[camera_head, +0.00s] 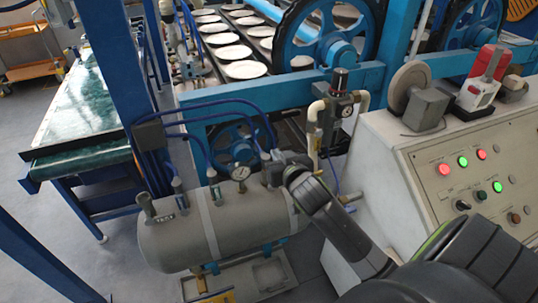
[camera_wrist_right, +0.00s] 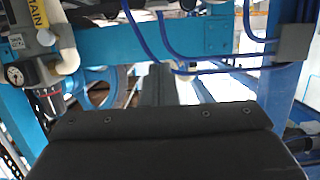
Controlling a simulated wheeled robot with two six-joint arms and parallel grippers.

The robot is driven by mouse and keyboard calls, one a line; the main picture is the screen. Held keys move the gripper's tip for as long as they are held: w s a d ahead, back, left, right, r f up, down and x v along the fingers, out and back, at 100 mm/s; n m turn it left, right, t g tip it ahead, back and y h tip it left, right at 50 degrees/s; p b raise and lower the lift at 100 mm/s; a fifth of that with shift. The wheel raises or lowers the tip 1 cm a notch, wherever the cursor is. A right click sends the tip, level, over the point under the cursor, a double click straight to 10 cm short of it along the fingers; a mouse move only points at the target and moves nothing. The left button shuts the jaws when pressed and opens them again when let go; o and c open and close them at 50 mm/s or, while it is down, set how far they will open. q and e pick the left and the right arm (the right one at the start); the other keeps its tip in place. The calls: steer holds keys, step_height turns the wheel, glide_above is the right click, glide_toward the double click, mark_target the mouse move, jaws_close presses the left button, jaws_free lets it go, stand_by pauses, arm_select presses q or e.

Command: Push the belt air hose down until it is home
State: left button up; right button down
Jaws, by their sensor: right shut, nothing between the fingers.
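Several blue air hoses (camera_head: 225,102) run from a grey box on the blue post and curve down to fittings on top of the grey air tank (camera_head: 205,240). I cannot tell which one is the belt hose or how deep any hose end sits. My right gripper (camera_head: 272,168) is over the tank's top right, just right of the pressure gauge (camera_head: 240,173). It is shut and empty, and hides the fittings beneath it. In the right wrist view the blue hoses (camera_wrist_right: 165,42) pass beyond the shut fingers (camera_wrist_right: 168,86). My left gripper is not in view.
A filter-regulator with a gauge (camera_head: 340,108) and cream pipes stands close behind my right gripper. The control panel (camera_head: 465,165) is at the right. A blue frame beam (camera_head: 235,105) crosses behind the tank. Open floor (camera_head: 95,265) lies left of the tank.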

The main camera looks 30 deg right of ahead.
steer(key=p, duration=0.1)
glide_above(267, 158)
steer(key=s, duration=0.2)
steer(key=f, duration=0.1)
steer(key=shift+w+a+f+p, duration=0.15)
steer(key=shift+f+p, duration=0.15)
steer(key=shift+f, duration=0.9)
steer(key=shift+w+f+p, duration=0.1)
steer(key=shift+f+p, duration=0.2)
steer(key=shift+f, duration=0.85)
steer(key=shift+f, duration=0.1)
steer(key=shift+f+b, duration=0.8)
steer(key=shift+f, duration=0.1)
steer(key=shift+r, duration=0.15)
